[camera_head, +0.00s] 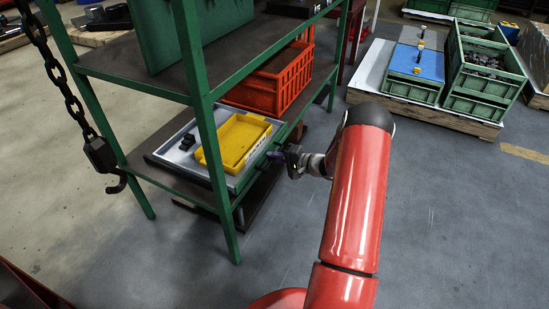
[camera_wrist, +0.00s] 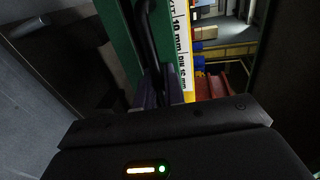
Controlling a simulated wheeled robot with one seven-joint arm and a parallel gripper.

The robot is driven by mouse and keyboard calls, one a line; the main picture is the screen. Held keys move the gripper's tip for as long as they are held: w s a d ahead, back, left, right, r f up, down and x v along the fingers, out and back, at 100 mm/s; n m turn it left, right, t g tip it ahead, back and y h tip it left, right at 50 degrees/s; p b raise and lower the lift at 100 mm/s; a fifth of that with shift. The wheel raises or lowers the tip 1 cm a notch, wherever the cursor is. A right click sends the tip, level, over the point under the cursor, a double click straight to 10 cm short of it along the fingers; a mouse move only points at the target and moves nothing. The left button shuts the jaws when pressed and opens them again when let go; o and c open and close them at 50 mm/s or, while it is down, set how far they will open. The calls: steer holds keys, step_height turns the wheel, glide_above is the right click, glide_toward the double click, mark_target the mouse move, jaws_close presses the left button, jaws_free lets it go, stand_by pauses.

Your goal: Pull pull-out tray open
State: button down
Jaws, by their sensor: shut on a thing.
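The pull-out tray (camera_head: 168,156) is a shallow grey tray with a green front, on the lower level of a green rack. It holds a yellow bin and a small black object. My gripper (camera_head: 277,154) is at the tray's front, at the right side of the rack. In the wrist view my gripper (camera_wrist: 155,88) is shut on the tray's dark bar handle (camera_wrist: 147,35), beside the green front (camera_wrist: 119,32) and a white label reading "10 mm". The fingertips are dark, and their exact contact is hard to see.
The yellow bin (camera_head: 235,140) lies in the tray; an orange crate (camera_head: 283,80) stands behind it. A rack post (camera_head: 212,150) rises in front of the tray. A chain with a hook (camera_head: 100,155) hangs at left.

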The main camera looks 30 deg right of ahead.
steer(key=f+b+v, duration=0.2)
steer(key=b+v, duration=0.1)
steer(key=v, duration=0.8)
steer(key=f+b+v, duration=0.2)
steer(key=b+v, duration=0.2)
steer(key=v, duration=0.7)
steer(key=shift+s+d, duration=0.25)
steer(key=shift+s, duration=0.25)
steer(key=shift+f, duration=0.15)
steer(key=c, duration=1.9)
jaws_free()
steer(key=shift+s, duration=0.1)
steer(key=v, duration=0.7)
steer(key=shift+s+d, duration=0.2)
steer(key=shift+s, duration=0.05)
